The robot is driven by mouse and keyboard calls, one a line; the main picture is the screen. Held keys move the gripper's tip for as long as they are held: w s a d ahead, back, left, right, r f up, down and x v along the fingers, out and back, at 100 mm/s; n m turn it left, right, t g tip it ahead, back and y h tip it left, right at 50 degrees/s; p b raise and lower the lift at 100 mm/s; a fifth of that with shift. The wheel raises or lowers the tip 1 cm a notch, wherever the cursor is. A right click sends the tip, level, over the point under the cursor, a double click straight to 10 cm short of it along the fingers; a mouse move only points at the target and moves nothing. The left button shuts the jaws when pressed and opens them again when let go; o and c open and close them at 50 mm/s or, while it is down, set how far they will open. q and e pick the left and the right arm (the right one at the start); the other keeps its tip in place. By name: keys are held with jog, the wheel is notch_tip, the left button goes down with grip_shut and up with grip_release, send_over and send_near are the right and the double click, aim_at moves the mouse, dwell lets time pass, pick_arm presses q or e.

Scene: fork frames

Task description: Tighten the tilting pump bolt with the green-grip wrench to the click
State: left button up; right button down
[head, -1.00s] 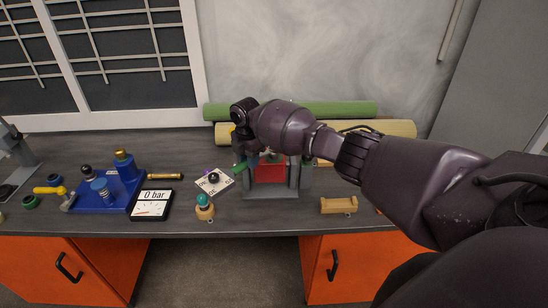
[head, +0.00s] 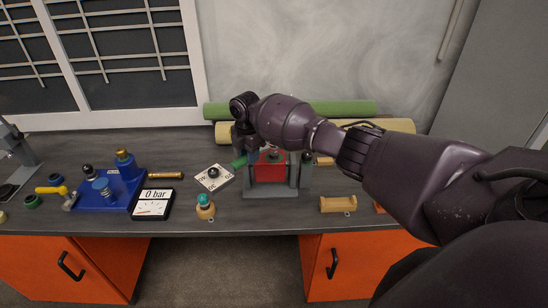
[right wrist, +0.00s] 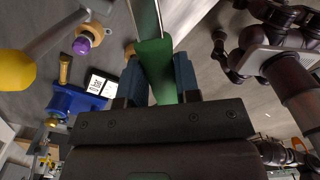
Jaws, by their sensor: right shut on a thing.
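My right gripper (head: 240,145) reaches in from the right and is shut on the green-grip wrench (head: 239,162). In the right wrist view the green grip (right wrist: 156,70) sits between the jaws, with the metal shaft running up out of frame. A red block (head: 269,170) sits in a grey stand (head: 270,194) just right of the wrench, partly covered by my arm. A blue pump (head: 110,190) stands to the left. I cannot make out the bolt or whether the wrench touches it. My left gripper is not seen.
A gauge reading 0 bar (head: 153,204) lies beside the blue pump. A white plate with a black knob (head: 214,178), a teal-topped piece (head: 205,207) and a wooden block (head: 338,204) are near the stand. Green (head: 340,108) and cream rolls (head: 400,126) lie behind.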

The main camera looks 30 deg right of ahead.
jog(key=shift+r, duration=2.05)
jog(key=shift+s+a+r, duration=0.2)
jog(key=shift+a+r, duration=0.3)
jog(key=shift+a, duration=0.3)
jog(key=shift+s+a+r, duration=0.15)
jog(key=shift+a+r, duration=0.3)
jog(key=shift+a, duration=0.4)
jog(key=shift+s+a+r, duration=0.2)
jog(key=shift+a+r, duration=0.3)
jog(key=shift+a, duration=0.3)
jog(key=shift+s, duration=0.1)
